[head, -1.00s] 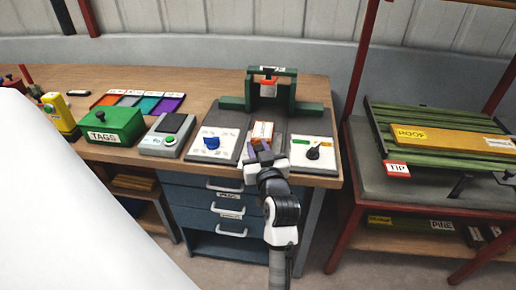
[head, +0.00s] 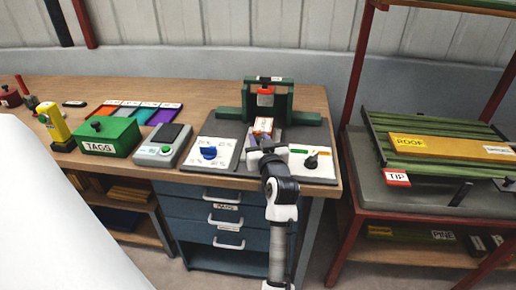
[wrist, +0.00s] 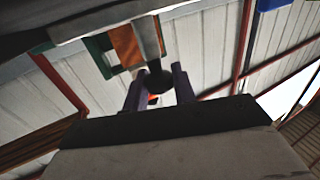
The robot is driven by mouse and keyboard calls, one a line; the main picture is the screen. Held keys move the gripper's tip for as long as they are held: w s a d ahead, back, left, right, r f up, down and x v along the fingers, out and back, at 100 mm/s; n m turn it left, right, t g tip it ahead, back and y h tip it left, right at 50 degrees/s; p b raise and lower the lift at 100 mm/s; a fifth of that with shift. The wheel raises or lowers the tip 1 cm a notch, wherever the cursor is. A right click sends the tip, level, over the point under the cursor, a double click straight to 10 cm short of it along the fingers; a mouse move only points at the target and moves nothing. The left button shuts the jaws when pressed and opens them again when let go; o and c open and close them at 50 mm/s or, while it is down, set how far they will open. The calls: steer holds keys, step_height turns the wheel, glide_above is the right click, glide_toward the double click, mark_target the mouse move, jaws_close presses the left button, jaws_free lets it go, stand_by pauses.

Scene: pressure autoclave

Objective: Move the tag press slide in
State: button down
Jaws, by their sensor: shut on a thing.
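The tag press (head: 284,104) is a green frame with an orange-and-white part at its middle, at the back of the grey base. Its slide (head: 262,126), topped by an orange-and-white piece, lies in front of the frame, between two white panels. My gripper (head: 264,146) is at the slide's front end. In the wrist view, the purple fingers of my gripper (wrist: 158,92) stand either side of a dark round knob (wrist: 154,79), shut on it. My gripper hides the front of the slide in the head view.
A grey device with a green button (head: 163,149) and the green TAGS box (head: 110,138) stand to the left. A red-framed rack (head: 350,110) stands to the right.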

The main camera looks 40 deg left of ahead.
steer(key=c, duration=1.2)
jaws_free()
steer(key=shift+s+d+f, duration=0.1)
steer(key=shift+s+d, duration=0.2)
steer(key=shift+d, duration=0.15)
steer(key=b+v, duration=0.3)
steer(key=v, duration=0.9)
steer(key=shift+s+d, duration=0.2)
steer(key=shift+d, duration=0.05)
